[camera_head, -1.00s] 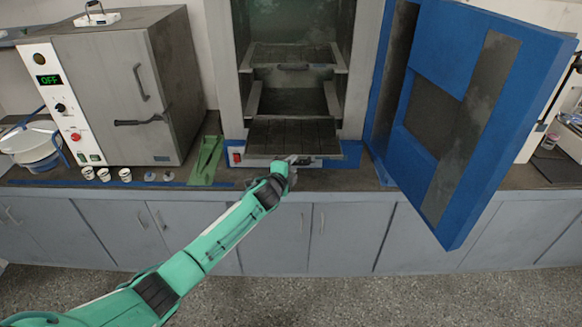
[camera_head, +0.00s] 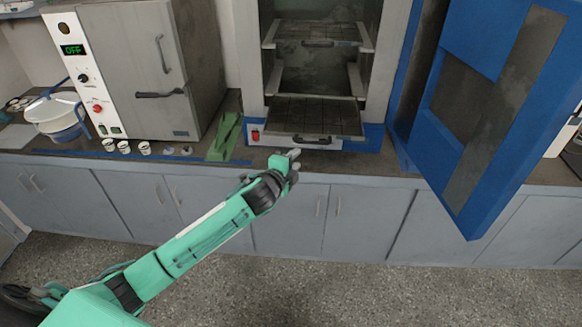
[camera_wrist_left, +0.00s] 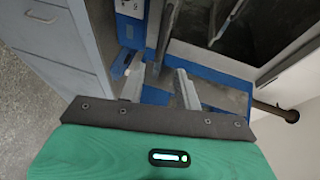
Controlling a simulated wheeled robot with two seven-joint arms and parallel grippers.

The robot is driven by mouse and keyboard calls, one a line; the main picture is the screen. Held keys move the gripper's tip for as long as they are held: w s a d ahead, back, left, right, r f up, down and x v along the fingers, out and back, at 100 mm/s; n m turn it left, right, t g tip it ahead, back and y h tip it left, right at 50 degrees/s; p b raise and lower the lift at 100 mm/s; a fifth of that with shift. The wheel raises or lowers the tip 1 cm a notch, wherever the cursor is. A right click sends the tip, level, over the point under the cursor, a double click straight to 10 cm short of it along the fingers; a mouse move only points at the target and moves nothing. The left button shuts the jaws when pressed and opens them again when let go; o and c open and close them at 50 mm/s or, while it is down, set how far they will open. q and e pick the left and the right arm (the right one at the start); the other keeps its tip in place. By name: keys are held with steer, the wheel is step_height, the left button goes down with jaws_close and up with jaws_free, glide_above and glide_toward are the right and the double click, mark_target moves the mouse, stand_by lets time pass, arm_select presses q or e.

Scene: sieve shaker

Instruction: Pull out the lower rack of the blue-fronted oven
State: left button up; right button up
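The blue-fronted oven (camera_head: 375,134) stands open, its blue door (camera_head: 467,60) swung out to the right. Its lower rack (camera_head: 300,113) sticks out past the front opening, over the blue sill, with a dark handle (camera_head: 312,140) at its front. The upper rack (camera_head: 310,31) sits above, further inside. My left gripper (camera_head: 292,156) is in front of the oven, left of and below the handle. In the left wrist view its two fingers (camera_wrist_left: 160,82) are apart with nothing held, and a rack handle (camera_wrist_left: 228,22) lies beyond them, clear of the fingers. My right gripper is out of view.
A grey oven (camera_head: 190,90) stands closed at the left. Several small white cups (camera_head: 124,147) and a green bracket (camera_head: 226,137) sit along the counter. The open blue door overhangs the counter's right part. Floor in front of the cabinets is free.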

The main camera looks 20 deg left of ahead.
arm_select(q)
steer(key=shift+v, duration=0.9)
steer(key=s+a+f+n+g+y, duration=0.1)
steer(key=s+a+f+n+g, duration=0.1)
steer(key=f, duration=0.9)
steer(key=s+a+f+n+g+y, duration=0.1)
steer(key=s+a+f+n+g, duration=0.15)
steer(key=f, duration=0.95)
steer(key=s+a+f+n+g, duration=0.1)
steer(key=s+f+n+g, duration=0.1)
steer(key=s+f, duration=0.7)
steer(key=s+a+f+n+g, duration=0.1)
steer(key=s+f+n+g, duration=0.15)
steer(key=s+f, duration=0.65)
steer(key=s+d+f+n+g, duration=0.1)
steer(key=s+f+n+g, duration=0.1)
steer(key=s+f, duration=0.5)
steer(key=s+d+f+n+g, duration=0.2)
steer(key=s+f, duration=0.6)
steer(key=s, duration=1)
steer(key=s+d+f+n+g, duration=0.1)
steer(key=s+f+n, duration=0.2)
steer(key=s+f, duration=0.4)
steer(key=s, duration=0.6)
steer(key=shift+s+d+f+g, duration=0.15)
steer(key=shift+d+f+g, duration=0.15)
steer(key=shift+g, duration=0.1)
